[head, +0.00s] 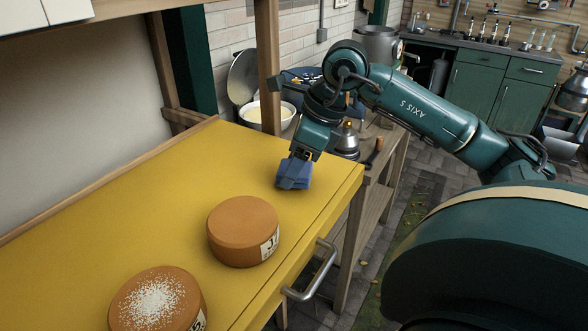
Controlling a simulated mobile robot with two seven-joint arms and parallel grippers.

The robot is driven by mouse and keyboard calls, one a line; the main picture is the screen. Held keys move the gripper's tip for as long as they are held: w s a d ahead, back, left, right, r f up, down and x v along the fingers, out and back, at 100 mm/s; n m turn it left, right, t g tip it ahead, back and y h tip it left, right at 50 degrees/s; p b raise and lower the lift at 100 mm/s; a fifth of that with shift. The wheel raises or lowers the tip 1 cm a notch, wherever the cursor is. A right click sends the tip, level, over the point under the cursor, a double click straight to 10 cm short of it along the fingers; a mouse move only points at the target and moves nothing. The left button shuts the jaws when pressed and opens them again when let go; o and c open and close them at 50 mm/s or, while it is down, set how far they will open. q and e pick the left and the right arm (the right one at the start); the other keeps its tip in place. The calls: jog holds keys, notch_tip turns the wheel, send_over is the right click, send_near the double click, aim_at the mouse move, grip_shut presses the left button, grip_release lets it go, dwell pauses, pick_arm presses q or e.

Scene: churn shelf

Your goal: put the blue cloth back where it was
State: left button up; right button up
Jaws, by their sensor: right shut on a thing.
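The blue cloth (292,175) is a small folded bundle at the far right end of the yellow shelf top (160,190). My right gripper (296,160) points down and is shut on the cloth. The cloth is at or just above the yellow surface; I cannot tell whether it touches. My left gripper is not in the head view.
A brown round cheese (240,228) with a label stands nearer on the shelf. Another, with white powder on top (157,300), stands at the front. A wooden post (268,65) rises behind my gripper. A white bowl (268,116) stands beyond the shelf.

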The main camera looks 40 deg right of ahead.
jog(key=shift+f, duration=0.5)
jog(key=shift+f, duration=0.1)
jog(key=o, duration=1)
jog(key=shift+c, duration=0.2)
jog(key=shift+r, duration=0.25)
jog(key=p+v, duration=0.1)
jog(key=v, duration=1.1)
jog(key=shift+f, duration=0.15)
